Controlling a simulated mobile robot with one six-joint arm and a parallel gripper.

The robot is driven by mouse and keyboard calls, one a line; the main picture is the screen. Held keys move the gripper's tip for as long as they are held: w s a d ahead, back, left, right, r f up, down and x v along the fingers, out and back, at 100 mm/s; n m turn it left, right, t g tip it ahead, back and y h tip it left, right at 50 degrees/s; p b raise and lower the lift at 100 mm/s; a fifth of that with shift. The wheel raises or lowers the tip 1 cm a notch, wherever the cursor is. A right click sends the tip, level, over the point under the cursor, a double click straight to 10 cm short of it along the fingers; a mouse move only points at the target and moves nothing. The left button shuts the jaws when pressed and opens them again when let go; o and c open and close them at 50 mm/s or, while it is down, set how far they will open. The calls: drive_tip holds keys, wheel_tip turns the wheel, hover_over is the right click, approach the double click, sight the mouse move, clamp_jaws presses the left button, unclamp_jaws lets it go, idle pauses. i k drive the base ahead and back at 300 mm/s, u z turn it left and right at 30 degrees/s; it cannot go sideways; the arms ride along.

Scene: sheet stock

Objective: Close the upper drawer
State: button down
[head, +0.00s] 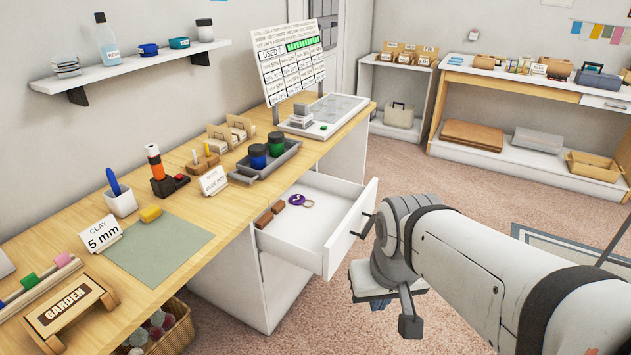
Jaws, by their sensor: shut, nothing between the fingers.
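The white upper drawer (322,250) stands pulled out from the white cabinet under the wooden worktop. Its front panel faces right and carries a dark bar handle (362,227). Two brown blocks (270,213) and a purple ring-shaped thing with a small yellowish part (299,201) lie inside it. My gripper (378,292) is just right of the drawer front, at the end of my arm. It is shut and holds nothing. My wrist hides part of its fingers, and I cannot tell whether it touches the drawer front. Any lower drawer is hidden.
The wooden worktop (225,205) holds a grey tray with dark jars (265,160), a green mat (155,250) and signs. A basket (165,335) stands below it. Carpeted floor (440,185) is clear behind my arm. Shelves (530,155) stand along the far wall.

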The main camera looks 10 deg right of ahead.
sight(317, 239)
drive_tip(key=u, duration=0.1)
drive_tip(key=i, duration=1.1)
drive_tip(key=z, duration=0.2)
